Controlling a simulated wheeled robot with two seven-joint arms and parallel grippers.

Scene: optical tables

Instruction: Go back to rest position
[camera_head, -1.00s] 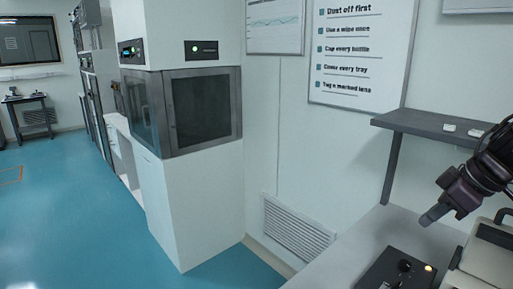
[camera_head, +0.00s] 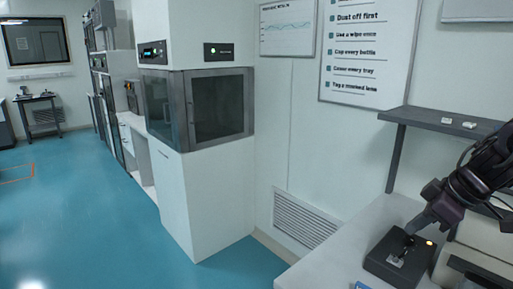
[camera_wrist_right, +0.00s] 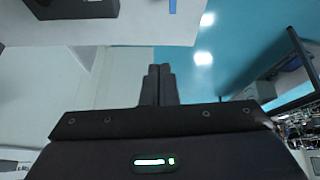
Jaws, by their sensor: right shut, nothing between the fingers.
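My right gripper (camera_head: 415,226) comes in from the right in the head view, above the white bench. It looks grey and narrow, and its tip overlaps the dark control box in the picture. In the right wrist view its two dark fingers (camera_wrist_right: 158,86) are together with nothing between them. I cannot tell from the head view how high the tip is above the box. My left gripper is in neither view.
The dark control box (camera_head: 378,266) with a lit orange lamp sits on the bench (camera_head: 335,262). A grey shelf (camera_head: 410,117) holds small white pieces. A tall white cabinet (camera_head: 205,205) stands beyond.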

